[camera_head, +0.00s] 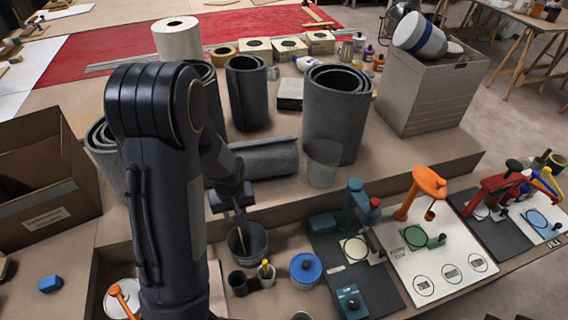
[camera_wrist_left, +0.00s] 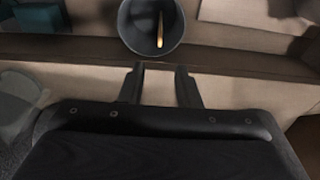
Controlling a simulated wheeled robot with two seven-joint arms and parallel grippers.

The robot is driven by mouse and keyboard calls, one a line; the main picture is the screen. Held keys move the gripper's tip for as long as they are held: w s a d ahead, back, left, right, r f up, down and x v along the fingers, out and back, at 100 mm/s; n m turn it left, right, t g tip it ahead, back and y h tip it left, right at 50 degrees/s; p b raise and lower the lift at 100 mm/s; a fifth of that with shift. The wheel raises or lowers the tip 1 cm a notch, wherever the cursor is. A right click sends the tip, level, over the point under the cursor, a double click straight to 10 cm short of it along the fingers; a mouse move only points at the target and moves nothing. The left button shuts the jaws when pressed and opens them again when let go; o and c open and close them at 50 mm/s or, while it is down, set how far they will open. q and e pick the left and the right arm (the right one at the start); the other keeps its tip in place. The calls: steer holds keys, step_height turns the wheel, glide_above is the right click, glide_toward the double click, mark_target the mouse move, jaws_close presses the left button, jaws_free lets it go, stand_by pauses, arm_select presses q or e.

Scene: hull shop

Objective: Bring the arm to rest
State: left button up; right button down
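My left arm comes in from the lower left in the head view, bends at a high elbow and reaches down. Its gripper (camera_head: 237,213) hangs just above and behind a dark grey bucket (camera_head: 259,243). In the left wrist view the two fingers (camera_wrist_left: 161,76) stand apart with nothing between them. The same bucket (camera_wrist_left: 133,32) lies beyond the fingertips there, with a wooden-handled stick (camera_wrist_left: 160,30) leaning inside. The gripper does not appear to touch either. My right arm and gripper are not in view.
Large grey rolls (camera_head: 335,110) and a clear cup (camera_head: 323,165) stand on the raised bench beside the arm. A cardboard box (camera_head: 45,190) is at left. Small pots and a blue-lidded tin (camera_head: 305,268) stand near the bucket. Coloured clamp stations (camera_head: 420,240) fill the right.

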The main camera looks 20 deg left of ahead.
arm_select(q)
steer(key=s+d+r+m+t+h, duration=0.2)
steer(key=s+d+r, duration=0.4)
steer(key=r, duration=0.3)
steer(key=s+d+r+m+t+h, duration=0.2)
steer(key=s+d+r+m, duration=0.2)
steer(key=s+r, duration=0.5)
steer(key=shift+s+d+r+t+h, duration=0.3)
steer(key=shift+d+r, duration=0.5)
steer(key=shift+d, duration=0.35)
